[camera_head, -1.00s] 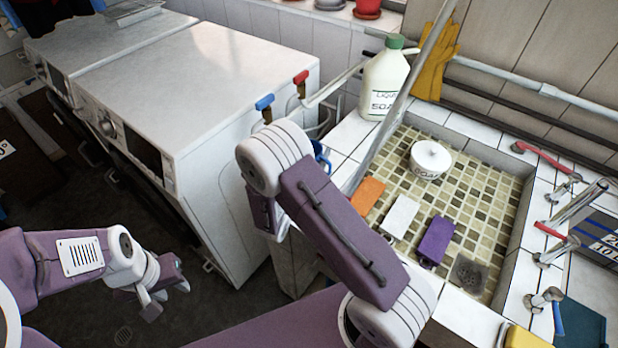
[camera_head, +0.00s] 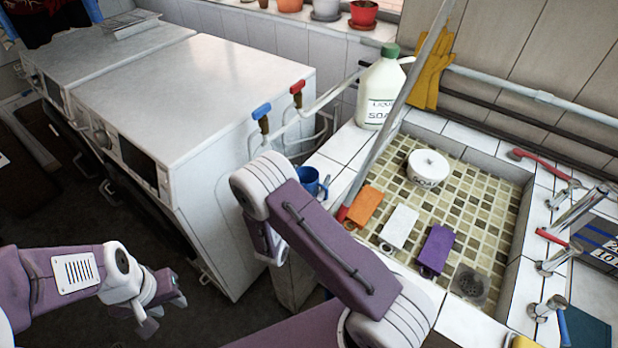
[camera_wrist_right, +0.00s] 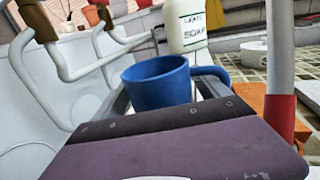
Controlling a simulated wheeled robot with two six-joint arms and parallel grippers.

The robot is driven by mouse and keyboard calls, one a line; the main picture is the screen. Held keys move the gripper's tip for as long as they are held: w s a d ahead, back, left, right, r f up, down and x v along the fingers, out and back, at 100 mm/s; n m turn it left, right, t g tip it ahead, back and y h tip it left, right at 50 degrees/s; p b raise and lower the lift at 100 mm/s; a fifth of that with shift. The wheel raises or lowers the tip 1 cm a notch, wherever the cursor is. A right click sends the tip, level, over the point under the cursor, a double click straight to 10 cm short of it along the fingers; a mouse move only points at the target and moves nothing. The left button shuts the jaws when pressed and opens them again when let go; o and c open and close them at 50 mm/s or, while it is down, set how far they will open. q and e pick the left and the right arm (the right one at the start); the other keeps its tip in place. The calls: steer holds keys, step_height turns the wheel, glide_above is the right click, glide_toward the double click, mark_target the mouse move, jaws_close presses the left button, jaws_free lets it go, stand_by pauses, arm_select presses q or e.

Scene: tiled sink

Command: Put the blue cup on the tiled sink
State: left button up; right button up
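The blue cup (camera_head: 308,178) is at the left edge of the tiled sink (camera_head: 505,160), beyond my right arm. In the right wrist view the blue cup (camera_wrist_right: 158,84) is upright, with its handle to the right. The grey fingers of my right gripper (camera_wrist_right: 165,100) lie on either side of it and appear closed on it; the cup's lower part is hidden by the gripper body. In the head view my right gripper is hidden behind its arm. My left gripper (camera_head: 164,312) is low at the left, open and empty, over the dark floor.
In the basin are a white soap pot (camera_head: 428,170), an orange block (camera_head: 362,207), a white block (camera_head: 399,227) and a purple block (camera_head: 436,250). A soap bottle (camera_head: 381,92) stands on the back-left ledge. A metal pole (camera_head: 400,100) slants across. A white machine (camera_head: 200,90) stands left.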

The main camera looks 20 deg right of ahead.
steer(key=shift+r, duration=0.35)
steer(key=v, duration=1.2)
steer(key=shift+f, duration=0.15)
